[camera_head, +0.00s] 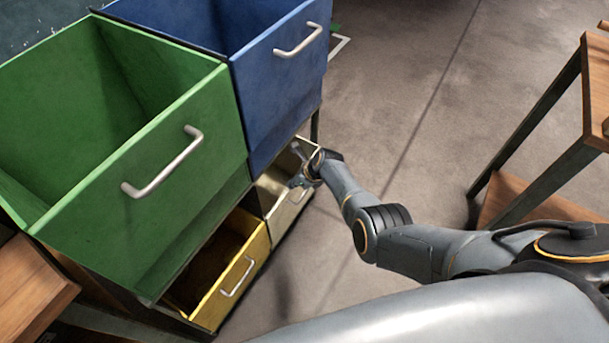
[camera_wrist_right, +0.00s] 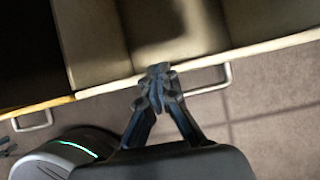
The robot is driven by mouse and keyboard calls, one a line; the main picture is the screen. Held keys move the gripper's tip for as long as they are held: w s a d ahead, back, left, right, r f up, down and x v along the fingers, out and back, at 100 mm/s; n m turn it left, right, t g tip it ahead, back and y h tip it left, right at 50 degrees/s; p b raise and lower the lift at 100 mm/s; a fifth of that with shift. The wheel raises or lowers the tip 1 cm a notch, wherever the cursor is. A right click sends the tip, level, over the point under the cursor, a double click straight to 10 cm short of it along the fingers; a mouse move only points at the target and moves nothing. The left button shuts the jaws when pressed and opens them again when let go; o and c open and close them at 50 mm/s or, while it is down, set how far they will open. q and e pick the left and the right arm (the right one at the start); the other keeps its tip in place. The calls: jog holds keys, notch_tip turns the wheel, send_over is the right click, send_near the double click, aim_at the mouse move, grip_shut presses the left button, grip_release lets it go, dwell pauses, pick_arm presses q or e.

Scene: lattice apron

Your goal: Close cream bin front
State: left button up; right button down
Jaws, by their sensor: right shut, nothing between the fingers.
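The cream bin (camera_head: 284,214) is at the lower right of the bin rack, under the blue bin, which hides part of it. In the right wrist view its front's top edge (camera_wrist_right: 112,86) crosses the picture and its interior shows behind, so it stands open. Its pale handle (camera_wrist_right: 228,76) is to the right of the fingers in that view. My right gripper (camera_wrist_right: 159,78) is shut and empty, with its fingertips at the top edge of the front. I cannot tell if they touch. In the head view the right gripper (camera_head: 301,178) is small and partly hidden. My left gripper is not in view.
The yellow bin (camera_head: 234,284) is open beside the cream one. The green bin (camera_head: 190,215) and blue bin (camera_head: 285,90) stand open above, overhanging the lower row. A wooden table with dark legs (camera_head: 540,120) is at the right. The floor (camera_head: 420,80) between is clear.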

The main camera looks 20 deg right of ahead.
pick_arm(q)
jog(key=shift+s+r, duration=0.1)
pick_arm(e)
jog(key=v, duration=0.7)
jog(key=shift+s+d, duration=0.15)
jog(key=shift+d, duration=0.1)
